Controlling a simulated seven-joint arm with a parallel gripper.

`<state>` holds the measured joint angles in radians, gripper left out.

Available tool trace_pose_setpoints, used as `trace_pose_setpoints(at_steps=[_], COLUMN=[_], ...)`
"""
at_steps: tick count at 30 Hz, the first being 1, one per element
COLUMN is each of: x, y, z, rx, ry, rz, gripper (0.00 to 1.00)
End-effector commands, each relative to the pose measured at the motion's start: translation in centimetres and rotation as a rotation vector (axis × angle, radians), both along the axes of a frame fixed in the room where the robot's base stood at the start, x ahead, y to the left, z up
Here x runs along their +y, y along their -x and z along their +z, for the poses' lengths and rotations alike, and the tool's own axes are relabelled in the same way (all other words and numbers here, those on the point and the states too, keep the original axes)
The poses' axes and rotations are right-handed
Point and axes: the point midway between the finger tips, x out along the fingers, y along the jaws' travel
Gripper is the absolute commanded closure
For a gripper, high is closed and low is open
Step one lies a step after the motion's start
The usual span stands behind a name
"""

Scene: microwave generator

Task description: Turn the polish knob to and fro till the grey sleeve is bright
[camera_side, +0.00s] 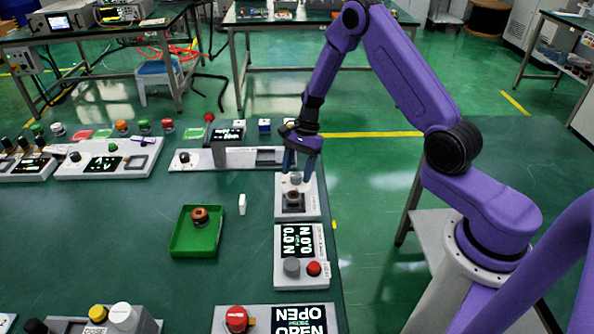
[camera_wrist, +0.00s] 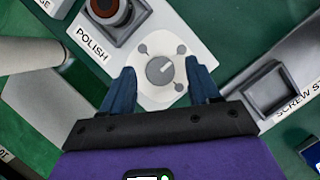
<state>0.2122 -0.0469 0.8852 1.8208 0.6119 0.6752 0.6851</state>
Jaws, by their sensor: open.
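The polish station (camera_side: 310,207) is a pale panel at the bench's right side; its POLISH label (camera_wrist: 92,50) shows in the wrist view. Its round grey polish knob (camera_wrist: 160,70) has a pointer mark and sits on a white plate with small lobes. My gripper (camera_side: 299,168) is above the knob end of the station. In the wrist view my gripper (camera_wrist: 160,78) is open, one finger on either side of the knob, with gaps. A dark holder beside the knob bears a reddish-brown round piece (camera_side: 293,196), perhaps the sleeve; no clearly grey sleeve shows. It is cut off in the wrist view (camera_wrist: 108,8).
A green tray (camera_side: 182,242) with a brownish ring piece stands to the left, near a small white block (camera_side: 242,204). A panel with a display and red button (camera_side: 314,268) sits in front. A long panel (camera_side: 220,160) lies behind left.

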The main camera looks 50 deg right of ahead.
Motion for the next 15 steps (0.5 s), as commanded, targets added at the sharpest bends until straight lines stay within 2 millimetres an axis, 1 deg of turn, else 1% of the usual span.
trace_pose_setpoints(at_steps=[4, 11, 12, 14, 15], x=[0.25, 0.25, 0.25, 0.25, 0.25], y=[0.06, 0.04, 0.04, 0.05, 0.05], z=[-0.62, -0.67, -0.66, -0.65, -0.65], rx=[-0.001, -0.001, 0.0, 0.0, 0.0], ry=[0.001, 0.001, 0.001, 0.001, 0.001], rz=[0.001, 0.001, 0.0, 0.0, 0.0], gripper=[0.39, 0.39, 0.42, 0.62, 0.75])
